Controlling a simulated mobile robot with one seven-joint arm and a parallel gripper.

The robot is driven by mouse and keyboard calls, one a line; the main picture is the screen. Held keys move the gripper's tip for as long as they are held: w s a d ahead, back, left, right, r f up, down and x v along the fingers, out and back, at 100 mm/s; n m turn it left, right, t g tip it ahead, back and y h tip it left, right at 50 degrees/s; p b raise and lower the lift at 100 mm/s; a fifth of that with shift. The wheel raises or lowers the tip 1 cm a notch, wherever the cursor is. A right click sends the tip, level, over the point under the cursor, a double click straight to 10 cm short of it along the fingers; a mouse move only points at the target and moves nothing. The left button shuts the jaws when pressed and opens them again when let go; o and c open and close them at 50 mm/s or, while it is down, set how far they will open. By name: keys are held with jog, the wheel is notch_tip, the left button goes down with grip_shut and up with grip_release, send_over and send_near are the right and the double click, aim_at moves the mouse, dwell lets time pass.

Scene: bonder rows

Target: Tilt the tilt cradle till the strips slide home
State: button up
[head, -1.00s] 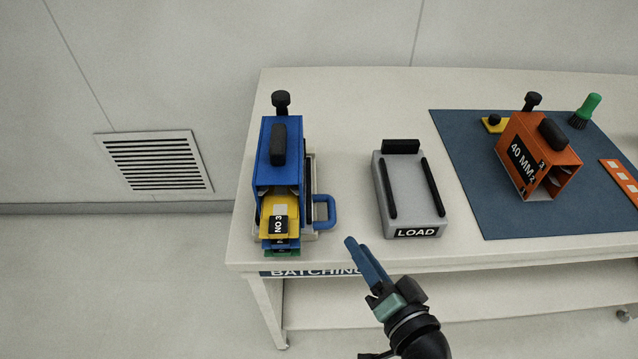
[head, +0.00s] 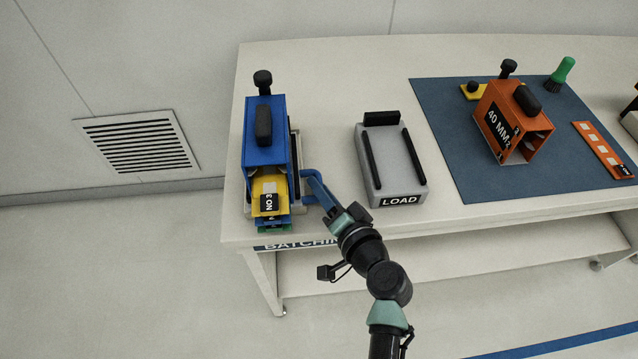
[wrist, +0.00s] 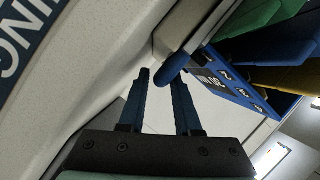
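The blue magazine (head: 265,142) sits at the left end of the bench on a pale cradle (head: 295,150). The strips also show in the wrist view (wrist: 275,50).
A grey LOAD block (head: 399,188) with black rails stands right of the cradle. Further right, an orange magazine (head: 510,120), a green brush (head: 563,70) and an orange strip (head: 603,150) are on a blue mat (head: 440,105). Free bench lies between cradle and LOAD block.

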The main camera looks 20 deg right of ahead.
jog(key=shift+w+f, duration=0.15)
jog(key=shift+w, duration=0.55)
grip_shut()
jog(key=shift+s+f, duration=0.1)
dwell(0.9)
